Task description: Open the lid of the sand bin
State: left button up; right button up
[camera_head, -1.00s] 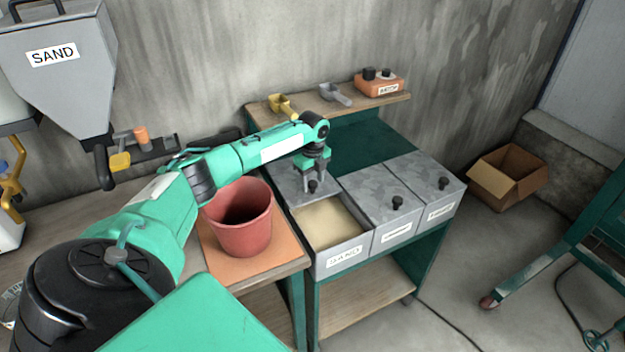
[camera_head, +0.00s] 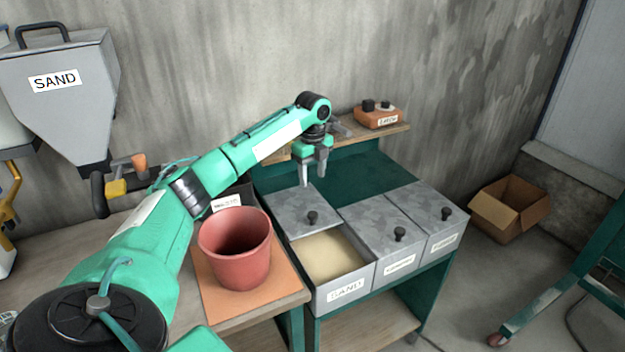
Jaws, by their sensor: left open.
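The sand bin (camera_head: 343,292) is the leftmost of the metal bins on the green stand, with a SAND label on its front. Its grey lid (camera_head: 292,206) is slid back, so the front part of the bin is open and pale sand (camera_head: 328,256) shows. The lid's black knob (camera_head: 311,218) stands free. My left gripper (camera_head: 313,178) is open and empty, raised above and behind the knob, fingers pointing down. My right gripper is not in view.
Two closed bins with knobbed lids (camera_head: 384,229) (camera_head: 432,205) stand to the right. A red bucket (camera_head: 246,268) sits on an orange mat at the left. A shelf behind holds an orange box (camera_head: 376,120). A grey SAND hopper (camera_head: 68,108) hangs at the upper left.

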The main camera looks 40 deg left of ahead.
aim_at(312, 213)
pick_arm(q)
notch_tip(312, 213, down, 14)
jog(key=n+b, duration=0.1)
jog(key=n, duration=0.4)
jog(key=shift+n, duration=0.4)
dwell(0.3)
grip_shut()
